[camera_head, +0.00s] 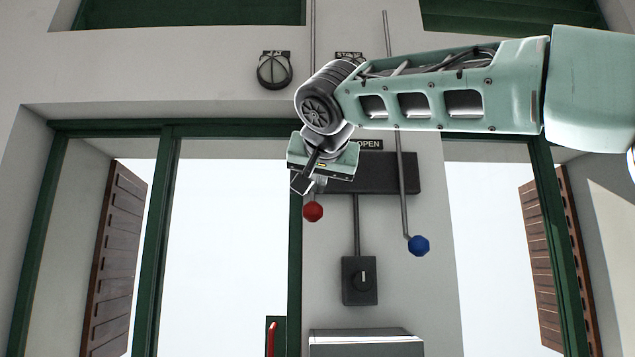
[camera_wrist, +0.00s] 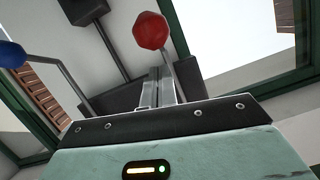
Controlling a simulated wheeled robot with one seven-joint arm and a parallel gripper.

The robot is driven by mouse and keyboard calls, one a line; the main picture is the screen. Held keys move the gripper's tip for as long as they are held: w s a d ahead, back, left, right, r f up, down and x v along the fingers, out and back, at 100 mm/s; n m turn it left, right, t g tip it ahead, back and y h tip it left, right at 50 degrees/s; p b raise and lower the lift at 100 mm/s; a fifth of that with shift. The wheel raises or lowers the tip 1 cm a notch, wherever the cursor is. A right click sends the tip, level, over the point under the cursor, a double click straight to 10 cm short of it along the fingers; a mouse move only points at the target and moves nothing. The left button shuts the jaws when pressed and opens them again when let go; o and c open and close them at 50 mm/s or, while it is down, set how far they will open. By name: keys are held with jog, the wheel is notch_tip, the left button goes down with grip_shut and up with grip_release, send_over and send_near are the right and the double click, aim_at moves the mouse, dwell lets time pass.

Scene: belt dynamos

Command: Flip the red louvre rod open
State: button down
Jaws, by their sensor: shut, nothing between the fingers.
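The red louvre rod ends in a red faceted knob (camera_head: 313,211), hanging just below my gripper; its upper shaft (camera_head: 313,40) runs up the wall, and the middle is hidden behind my gripper and wrist. My gripper (camera_head: 303,184) is shut and empty, in front of the dark housing (camera_head: 400,172) at its left end. In the wrist view the red knob (camera_wrist: 151,30) stands just beyond the tips of my shut fingers (camera_wrist: 155,85), with its rod passing close on their right. I cannot tell whether the fingers touch the rod. An "OPEN" label (camera_head: 368,145) shows above the housing.
A second rod with a blue knob (camera_head: 418,245) hangs to the right, tilted. Below are a dark switch box (camera_head: 360,281) and a grey box (camera_head: 365,345). Green-framed openings with brown shutters (camera_head: 118,255) flank the wall.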

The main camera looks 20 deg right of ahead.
jog(key=shift+a+f, duration=0.1)
jog(key=shift+f, duration=0.55)
notch_tip(320, 180, down, 7)
jog(key=b, duration=0.9)
jog(key=shift+f, duration=0.15)
jog(key=r, duration=0.1)
jog(key=s+r+p, duration=0.1)
jog(key=r, duration=0.2)
jog(key=shift+s+r+p, duration=0.2)
jog(key=shift+s+p, duration=0.1)
jog(key=b, duration=0.3)
send_near(320, 208)
jog(key=shift+s+r, duration=0.25)
jog(key=shift+s, duration=0.2)
